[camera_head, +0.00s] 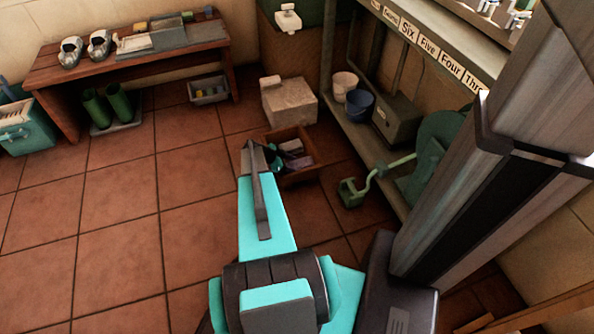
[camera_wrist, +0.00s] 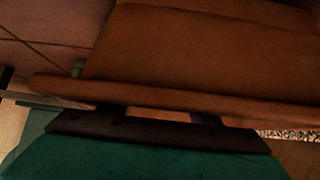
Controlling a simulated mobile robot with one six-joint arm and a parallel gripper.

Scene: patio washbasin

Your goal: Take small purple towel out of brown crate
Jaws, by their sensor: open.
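The brown crate (camera_head: 302,179) stands on the tiled floor in the middle of the head view, its top open. A dull purplish cloth (camera_head: 301,162) lies inside it, probably the small purple towel; its outline is too small to tell well. My gripper (camera_head: 277,159) is at the crate's left part, partly hidden behind my arm, with open jaws. I cannot tell from the head view how far it is from the cloth. In the wrist view, brown wood of the crate (camera_wrist: 200,60) fills most of the picture, and no towel shows there.
A pale stone block (camera_head: 289,101) stands just behind the crate. A green crank-like object (camera_head: 352,192) is to its right, near a shelf with a white bucket (camera_head: 345,84) and a blue bucket (camera_head: 360,104).

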